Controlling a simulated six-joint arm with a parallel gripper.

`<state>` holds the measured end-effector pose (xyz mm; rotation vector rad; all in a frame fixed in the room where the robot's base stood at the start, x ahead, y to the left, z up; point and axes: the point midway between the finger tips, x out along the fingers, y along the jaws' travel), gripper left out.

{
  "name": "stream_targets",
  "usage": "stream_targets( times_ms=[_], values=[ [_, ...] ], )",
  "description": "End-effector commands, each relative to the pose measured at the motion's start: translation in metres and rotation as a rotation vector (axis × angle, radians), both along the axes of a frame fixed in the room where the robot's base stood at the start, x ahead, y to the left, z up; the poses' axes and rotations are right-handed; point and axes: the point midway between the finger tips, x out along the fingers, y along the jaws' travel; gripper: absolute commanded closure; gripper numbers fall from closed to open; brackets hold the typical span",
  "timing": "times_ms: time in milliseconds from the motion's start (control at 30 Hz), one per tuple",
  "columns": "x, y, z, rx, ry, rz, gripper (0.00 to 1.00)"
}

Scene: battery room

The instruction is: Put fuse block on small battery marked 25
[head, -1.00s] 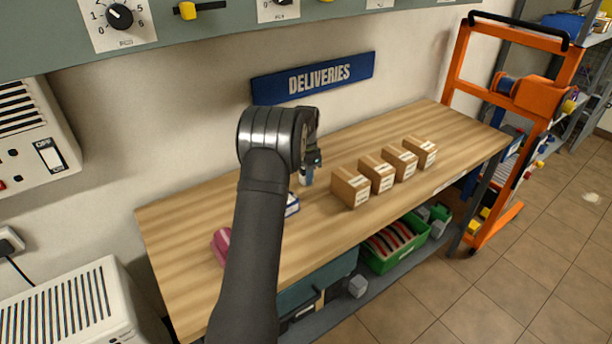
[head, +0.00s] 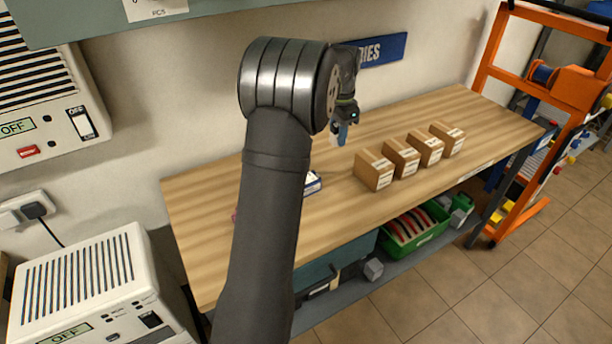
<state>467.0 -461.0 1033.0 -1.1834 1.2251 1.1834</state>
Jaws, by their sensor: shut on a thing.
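My gripper (head: 342,131) hangs from the wrist over the back part of the wooden workbench (head: 215,215), left of the cardboard boxes. It is shut on a small blue and pale thing (head: 340,138) that shows just below the fingers. It looks clear of the bench top, and it is too small to tell whether it is the fuse block. A blue and white thing (head: 314,183) lies on the bench beside my arm, partly hidden by it. No battery marked 25 can be made out.
Several cardboard boxes (head: 374,171) stand in a row on the bench, right of my gripper. A green crate (head: 432,241) stands on the lower shelf. An orange trolley (head: 489,75) is beyond the right end.

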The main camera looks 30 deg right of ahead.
Motion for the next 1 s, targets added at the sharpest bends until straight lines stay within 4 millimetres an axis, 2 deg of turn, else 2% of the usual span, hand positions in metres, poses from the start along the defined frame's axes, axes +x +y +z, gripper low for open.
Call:
stream_targets(
  times_ms=[100,300,400,533,667,767,1000],
  values=[
    [-0.033,0.017,0.013,0.0,-0.001,0.008,0.98],
    [-0.079,0.045,0.023,-0.001,-0.002,0.023,0.98],
    [-0.095,0.055,0.025,-0.001,-0.001,0.028,0.98],
    [-0.108,0.064,0.026,0.0,-0.001,0.034,0.98],
    [-0.105,0.071,0.021,0.0,0.0,0.038,0.98],
    [-0.089,0.078,0.01,0.002,0.002,0.041,0.98],
    [-0.038,0.098,-0.023,0.002,0.002,0.041,0.98]
  ],
)
